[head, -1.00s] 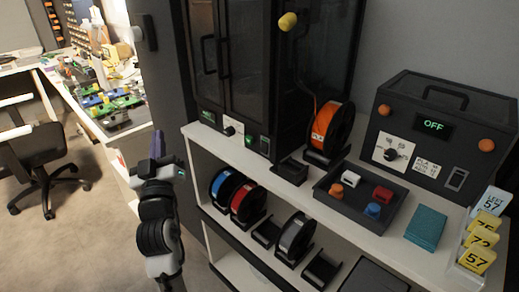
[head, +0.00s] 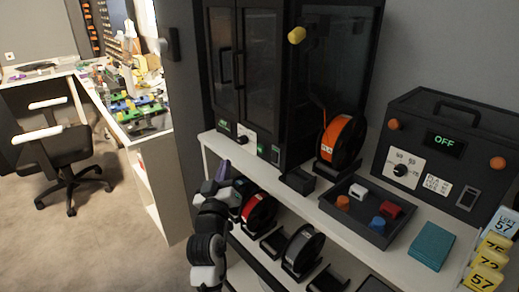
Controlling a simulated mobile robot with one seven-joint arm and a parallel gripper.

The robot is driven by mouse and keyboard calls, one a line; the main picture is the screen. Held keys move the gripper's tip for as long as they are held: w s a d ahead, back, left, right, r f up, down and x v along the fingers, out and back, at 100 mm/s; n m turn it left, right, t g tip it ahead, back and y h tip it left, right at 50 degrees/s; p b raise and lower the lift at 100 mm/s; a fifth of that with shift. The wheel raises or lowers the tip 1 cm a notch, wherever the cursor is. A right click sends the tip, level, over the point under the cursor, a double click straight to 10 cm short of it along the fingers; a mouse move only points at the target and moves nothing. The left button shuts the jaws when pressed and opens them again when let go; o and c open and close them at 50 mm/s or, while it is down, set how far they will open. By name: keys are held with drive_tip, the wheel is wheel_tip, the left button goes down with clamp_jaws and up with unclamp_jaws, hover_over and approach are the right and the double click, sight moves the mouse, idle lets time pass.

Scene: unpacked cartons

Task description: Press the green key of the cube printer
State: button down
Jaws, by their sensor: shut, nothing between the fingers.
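The cube printer appears to be the tall black cabinet (head: 240,60) with glazed doors, standing on the white shelf top. Its lower front strip carries a green display (head: 223,126), a white dial plate (head: 244,137) and a small green-lit key (head: 261,149). A dark switch-like part (head: 275,155) with a green tint sits just right of that key. My gripper (head: 222,171), with purple fingers, is shut and empty. In the picture it is below and left of the green key, in front of the shelf edge. Contact with the printer does not show.
An orange spool (head: 342,142), a dark tray of coloured blocks (head: 349,218) and a black box reading OFF (head: 440,150) stand on the shelf top. More spools, including a red one (head: 260,213), sit below. Open floor (head: 110,240) lies left, with an office chair (head: 65,165).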

sight(257, 146)
drive_tip(key=shift+w+d+p, duration=0.8)
drive_tip(key=shift+d+p, duration=0.25)
drive_tip(key=shift+d, duration=0.1)
drive_tip(key=shift+w+d+p, duration=0.8)
drive_tip(key=shift+d+p, duration=0.3)
drive_tip(key=shift+d, duration=0.05)
drive_tip(key=shift+w+d+p, duration=0.8)
drive_tip(key=shift+d+p, duration=0.25)
drive_tip(key=shift+d, duration=0.1)
drive_tip(key=shift+w+d+p, duration=0.25)
drive_tip(key=shift+d+p, duration=0.05)
drive_tip(key=shift+d, duration=0.05)
drive_tip(key=shift+w+d+p, duration=0.3)
drive_tip(key=shift+d+p, duration=0.1)
drive_tip(key=shift+p, duration=0.1)
idle(0.4)
drive_tip(key=shift+s+a+f+b, duration=0.15)
drive_tip(key=shift+s+a+b, duration=0.3)
drive_tip(key=shift+b, duration=0.45)
drive_tip(key=shift+s+a, duration=0.1)
drive_tip(key=shift+a, duration=0.2)
